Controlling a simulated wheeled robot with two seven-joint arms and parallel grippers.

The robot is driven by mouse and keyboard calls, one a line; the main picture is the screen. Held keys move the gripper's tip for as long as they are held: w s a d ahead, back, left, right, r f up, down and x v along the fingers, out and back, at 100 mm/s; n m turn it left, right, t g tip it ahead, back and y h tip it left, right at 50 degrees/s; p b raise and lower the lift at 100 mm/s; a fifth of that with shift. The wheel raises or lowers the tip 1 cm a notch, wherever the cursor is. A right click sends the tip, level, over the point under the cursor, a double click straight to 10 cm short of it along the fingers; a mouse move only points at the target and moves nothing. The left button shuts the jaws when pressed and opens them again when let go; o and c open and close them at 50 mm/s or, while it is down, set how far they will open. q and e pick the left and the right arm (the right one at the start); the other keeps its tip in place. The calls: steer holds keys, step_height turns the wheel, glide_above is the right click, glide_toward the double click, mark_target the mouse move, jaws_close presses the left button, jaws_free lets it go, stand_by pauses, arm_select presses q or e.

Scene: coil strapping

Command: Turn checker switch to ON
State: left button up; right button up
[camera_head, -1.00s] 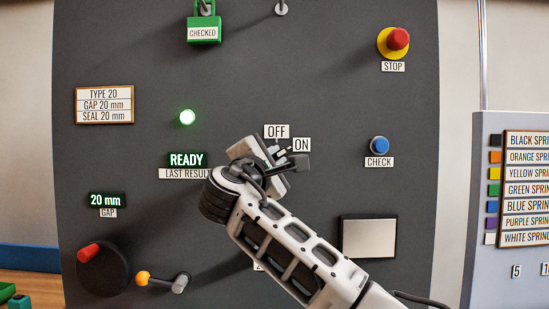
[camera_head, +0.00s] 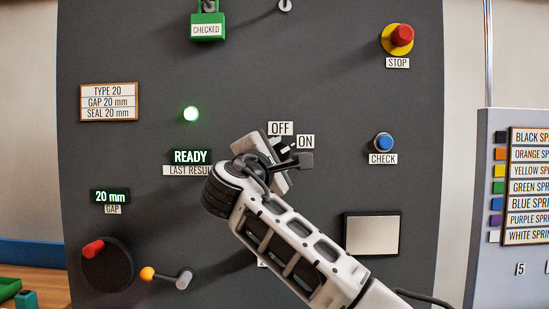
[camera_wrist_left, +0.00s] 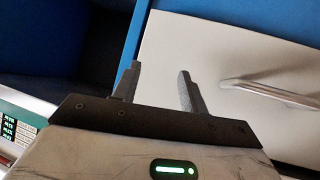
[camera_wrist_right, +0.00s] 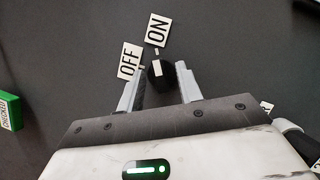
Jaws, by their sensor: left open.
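The checker switch (camera_wrist_right: 166,79) is a round black knob with a white mark, on the dark panel below the OFF label (camera_wrist_right: 130,61) and ON label (camera_wrist_right: 158,30). In the right wrist view its white mark lies toward the ON side, though I cannot tell its exact setting. My right gripper (camera_wrist_right: 160,84) is open, its fingertips on either side of the knob with small gaps showing. In the head view my right gripper (camera_head: 272,160) hides most of the switch. My left gripper (camera_wrist_left: 157,88) is open and empty, away from the panel.
A metal handle (camera_wrist_left: 270,92) shows beside my left gripper.

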steer(key=shift+s+a+f, duration=0.1)
steer(key=shift+s+a, duration=0.05)
steer(key=shift+s, duration=0.15)
arm_select(q)
steer(key=b, duration=0.2)
steer(key=f+b, duration=0.1)
steer(key=b, duration=0.1)
steer(key=shift+w+d+f+n+h, duration=0.1)
steer(key=shift+d+f+n+h, duration=0.05)
steer(key=shift+d+n+h, duration=0.2)
arm_select(e)
steer(key=v, duration=1.5)
steer(key=shift+s, duration=0.2)
